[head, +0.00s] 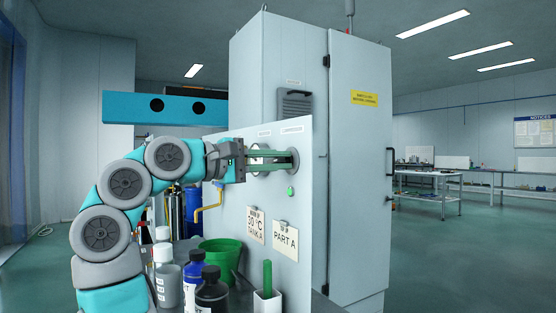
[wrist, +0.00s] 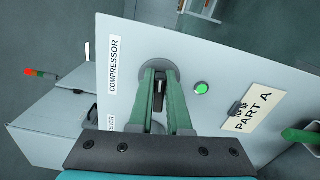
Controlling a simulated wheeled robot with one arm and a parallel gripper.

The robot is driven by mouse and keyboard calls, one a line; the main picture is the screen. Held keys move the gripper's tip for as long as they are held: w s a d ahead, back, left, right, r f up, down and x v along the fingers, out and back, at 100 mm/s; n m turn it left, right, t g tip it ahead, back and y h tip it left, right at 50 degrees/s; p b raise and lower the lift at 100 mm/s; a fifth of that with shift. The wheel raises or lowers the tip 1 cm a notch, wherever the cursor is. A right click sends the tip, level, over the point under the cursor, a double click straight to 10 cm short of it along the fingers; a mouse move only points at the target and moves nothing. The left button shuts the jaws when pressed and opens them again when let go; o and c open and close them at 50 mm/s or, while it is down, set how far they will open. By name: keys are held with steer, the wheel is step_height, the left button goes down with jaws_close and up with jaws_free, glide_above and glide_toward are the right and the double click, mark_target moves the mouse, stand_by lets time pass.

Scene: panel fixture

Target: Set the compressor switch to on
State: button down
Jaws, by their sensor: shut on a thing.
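The compressor switch is a dark handle (wrist: 159,88) on a round grey plate (wrist: 157,67), beside the COMPRESSOR label (wrist: 114,66) on the pale panel. My gripper (wrist: 160,84) has its two green fingers at the switch, one on each side of the handle, shut on it. In the head view my gripper (head: 284,160) reaches across the panel face to the switch. The fingers partly hide the plate and handle, and I cannot tell the switch's setting. A green lamp (wrist: 201,88) near the switch looks lit; it also shows in the head view (head: 291,191).
A yellow lever (head: 209,207) sticks out left of the panel. Bottles, a green bucket (head: 221,252) and a white holder with a green bar (head: 267,277) stand below my arm. Tags hang on the panel, including PART A (head: 286,240). A tall cabinet (head: 359,170) stands behind.

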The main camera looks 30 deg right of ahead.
steer(key=shift+f+m, duration=0.15)
steer(key=shift+m, duration=0.55)
steer(key=c, duration=0.9)
jaws_free()
steer(key=a, duration=0.7)
steer(key=shift+s+a, duration=0.1)
steer(key=shift+a, duration=0.3)
